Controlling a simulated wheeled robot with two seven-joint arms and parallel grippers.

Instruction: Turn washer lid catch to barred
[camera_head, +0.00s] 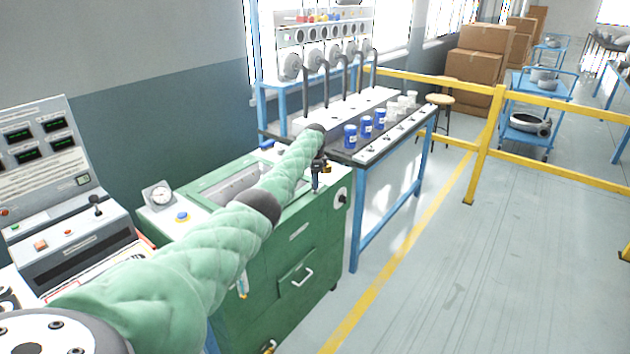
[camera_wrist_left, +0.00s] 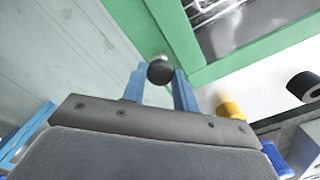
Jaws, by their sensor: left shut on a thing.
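The washer is a green cabinet (camera_head: 300,240) with an open-topped basin (camera_head: 235,185), standing left of the blue-legged bench. My left arm reaches across it from the lower left. My left gripper (camera_head: 316,186) is at the washer's far right top corner, pointing down. In the left wrist view, the blue fingers of my left gripper (camera_wrist_left: 160,88) are shut on a dark round knob (camera_wrist_left: 160,70) beside the green rim. This knob seems to be the lid catch; its setting cannot be read. In the head view the gripper hides it. My right gripper is not in view.
A yellow part (camera_wrist_left: 229,108) and a black round part (camera_wrist_left: 303,86) lie close to the fingers. The bench (camera_head: 385,140) holds blue jars (camera_head: 350,136). A yellow rail (camera_head: 490,140) stands right; the floor between is clear.

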